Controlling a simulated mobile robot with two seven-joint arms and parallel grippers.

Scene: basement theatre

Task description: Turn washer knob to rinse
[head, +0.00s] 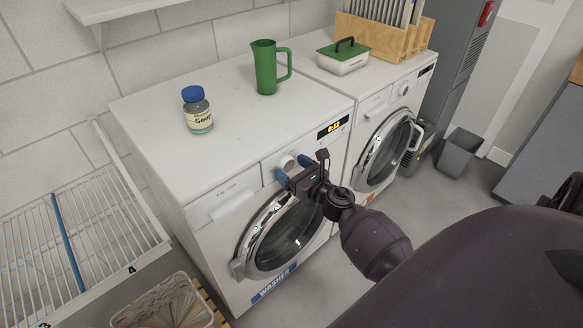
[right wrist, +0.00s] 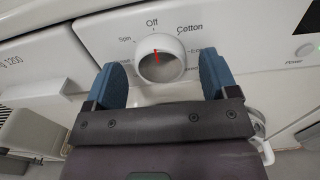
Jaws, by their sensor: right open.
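The washer (head: 215,160) is white with a round glass door (head: 285,235), which looks closed, and a blue WASHER label. Its white round knob (head: 287,162) sits on the front panel. In the right wrist view the knob (right wrist: 160,64) has a red mark pointing up at "Off". "Spin" is readable to the left and "Cotton" to the right; lower labels are partly hidden. My right gripper (head: 292,172) is open at the panel, its blue fingers on either side of the knob with gaps showing in the right wrist view (right wrist: 163,75). My left gripper is not in view.
A soap jar (head: 198,112) and a green pitcher (head: 266,68) stand on the washer. A second machine (head: 390,90) to the right bears a green-lidded box (head: 343,58) and a wooden rack (head: 385,38). A wire drying rack (head: 80,225) and a basket (head: 165,303) are at left.

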